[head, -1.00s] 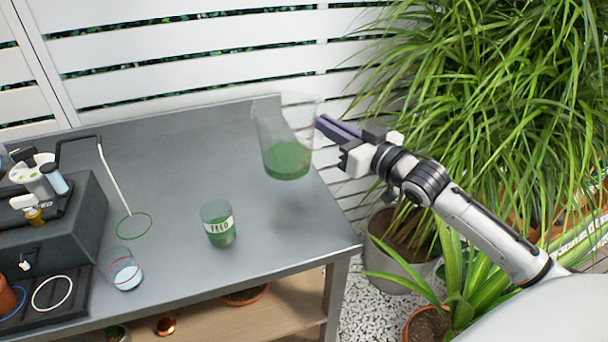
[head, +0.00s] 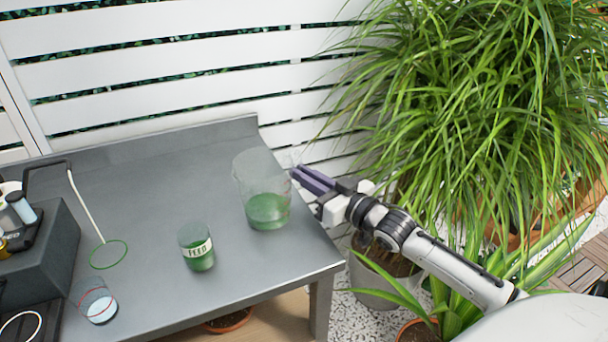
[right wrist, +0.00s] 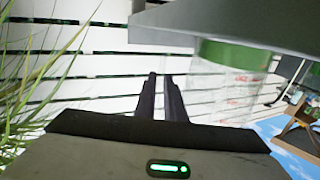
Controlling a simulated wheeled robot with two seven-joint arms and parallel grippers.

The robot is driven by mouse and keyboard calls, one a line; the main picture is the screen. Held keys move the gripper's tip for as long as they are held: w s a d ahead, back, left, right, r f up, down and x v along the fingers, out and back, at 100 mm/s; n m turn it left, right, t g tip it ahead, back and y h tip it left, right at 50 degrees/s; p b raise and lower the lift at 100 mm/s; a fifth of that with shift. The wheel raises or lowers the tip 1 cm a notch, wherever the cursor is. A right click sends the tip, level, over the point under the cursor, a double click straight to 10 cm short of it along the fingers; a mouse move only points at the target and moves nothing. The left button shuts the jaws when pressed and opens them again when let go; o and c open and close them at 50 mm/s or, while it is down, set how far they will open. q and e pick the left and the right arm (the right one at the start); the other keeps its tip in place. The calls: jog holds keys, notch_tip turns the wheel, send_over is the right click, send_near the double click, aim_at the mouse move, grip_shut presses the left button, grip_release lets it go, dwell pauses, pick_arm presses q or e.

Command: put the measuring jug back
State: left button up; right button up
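The measuring jug (head: 267,207) is clear, with green contents in its lower part. It is upright at the right end of the grey bench (head: 150,200), on or just above the top; I cannot tell if it touches. My right gripper (head: 297,173) is at the jug's right side, its dark fingers nearly together on the jug's side. In the right wrist view the fingers (right wrist: 160,90) show a narrow gap, and the jug (right wrist: 228,55) is beside them, near the bench edge (right wrist: 220,25). What lies between the fingertips is hard to make out. My left gripper is out of view.
A cup marked FEED (head: 197,250) with green contents stands left of the jug. A smaller cup (head: 98,305) with pale contents is at front left. A dark box (head: 40,250) is far left. A leafy plant (head: 470,110) is at right.

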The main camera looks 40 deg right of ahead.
jog(key=o, duration=0.3)
jog(key=shift+r, duration=0.1)
jog(key=s+d, duration=0.1)
jog(key=s, duration=1.1)
jog(key=shift+d+p, duration=0.15)
jog(key=shift+p, duration=0.25)
